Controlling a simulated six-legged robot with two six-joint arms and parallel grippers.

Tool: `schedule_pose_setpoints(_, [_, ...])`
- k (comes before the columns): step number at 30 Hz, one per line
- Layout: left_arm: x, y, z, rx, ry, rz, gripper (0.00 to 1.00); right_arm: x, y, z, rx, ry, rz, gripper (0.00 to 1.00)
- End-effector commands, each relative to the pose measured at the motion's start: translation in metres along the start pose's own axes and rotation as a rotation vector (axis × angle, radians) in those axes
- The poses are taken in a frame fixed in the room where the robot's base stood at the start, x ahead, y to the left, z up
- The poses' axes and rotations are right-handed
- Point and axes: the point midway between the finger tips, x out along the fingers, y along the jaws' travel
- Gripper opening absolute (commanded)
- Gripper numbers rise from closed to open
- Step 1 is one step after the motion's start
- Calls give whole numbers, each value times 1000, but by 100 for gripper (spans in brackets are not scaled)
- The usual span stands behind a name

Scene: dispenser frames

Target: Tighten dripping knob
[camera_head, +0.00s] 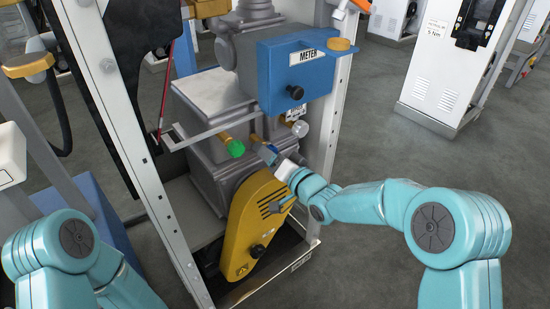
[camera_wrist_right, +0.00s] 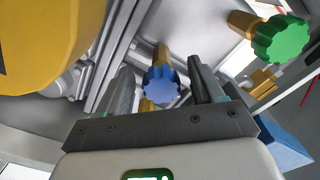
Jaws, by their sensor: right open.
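A blue knob (camera_wrist_right: 161,84) on a brass stem sits between the two fingers of my right gripper (camera_wrist_right: 160,90) in the right wrist view. The fingers are apart, one on each side of the knob, and I see no clear grip on it. In the head view my right gripper (camera_head: 268,152) reaches the pipes from the right and largely hides the blue knob. A green knob (camera_head: 236,148) is just left of it and shows at the upper right in the wrist view (camera_wrist_right: 280,38). A pale grey knob (camera_head: 300,129) is to the right. I cannot make out any drip. My left gripper is out of view.
A blue meter box (camera_head: 296,80) hangs above the knobs. A yellow cover (camera_head: 255,225) is close below my right gripper. White frame posts (camera_head: 112,95) stand on both sides. Open grey floor (camera_head: 390,150) lies to the right, with a white cabinet (camera_head: 440,70) farther back.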

Motion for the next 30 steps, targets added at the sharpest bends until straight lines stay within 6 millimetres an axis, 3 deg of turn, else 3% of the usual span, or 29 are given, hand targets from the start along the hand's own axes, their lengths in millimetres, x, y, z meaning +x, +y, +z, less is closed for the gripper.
schedule_pose_setpoints(5, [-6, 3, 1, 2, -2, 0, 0, -20, -1, -2, 1, 0, 2, 67])
schedule_pose_setpoints(18, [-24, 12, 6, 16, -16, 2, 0, -131, 0, -2, 2, 0, 5, 67])
schedule_pose_setpoints(24, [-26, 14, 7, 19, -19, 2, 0, -157, 0, 0, 1, -1, 3, 67])
schedule_pose_setpoints(30, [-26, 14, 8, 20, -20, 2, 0, -163, 0, 1, 0, -2, 1, 67])
